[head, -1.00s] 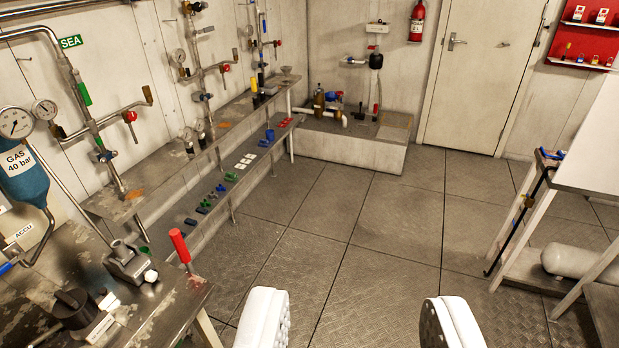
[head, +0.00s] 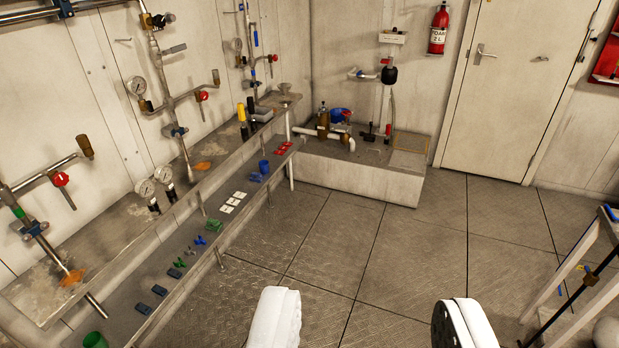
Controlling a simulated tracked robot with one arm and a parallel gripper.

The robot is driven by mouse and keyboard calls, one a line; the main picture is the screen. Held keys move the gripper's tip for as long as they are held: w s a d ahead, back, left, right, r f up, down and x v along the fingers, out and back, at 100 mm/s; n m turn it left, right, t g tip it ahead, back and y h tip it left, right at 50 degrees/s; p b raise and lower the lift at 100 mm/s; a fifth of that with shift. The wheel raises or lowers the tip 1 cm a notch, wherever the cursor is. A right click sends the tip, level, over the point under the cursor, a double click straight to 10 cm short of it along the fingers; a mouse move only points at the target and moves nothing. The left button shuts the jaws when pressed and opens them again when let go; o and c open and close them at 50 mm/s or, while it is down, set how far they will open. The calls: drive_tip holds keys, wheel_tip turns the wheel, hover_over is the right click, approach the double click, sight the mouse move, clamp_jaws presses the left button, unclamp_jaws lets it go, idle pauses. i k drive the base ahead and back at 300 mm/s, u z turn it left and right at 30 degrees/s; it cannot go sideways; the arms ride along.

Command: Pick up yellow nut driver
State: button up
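A yellow-handled tool (head: 242,121), likely the yellow nut driver, stands upright at the far end of the upper shelf along the left wall. A black-handled tool (head: 251,106) stands right beside it. Their lower parts are small and hard to make out. My gripper (head: 368,330) shows at the bottom of the view as two white fingers set wide apart. It is open and empty, over the floor, well short of the yellow tool and to its right.
The upper shelf (head: 110,228) carries pipes, valves and gauges. A lower shelf (head: 185,240) holds small coloured parts and white cards. A concrete block (head: 357,183) with pumps stands at the back. A white-legged table (head: 577,270) is at right. The floor (head: 400,260) between is clear.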

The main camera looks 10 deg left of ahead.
sight(241, 110)
drive_tip(key=i, duration=2.5)
drive_tip(key=u, duration=2.75)
drive_tip(key=i, duration=0.95)
drive_tip(key=z, duration=1.8)
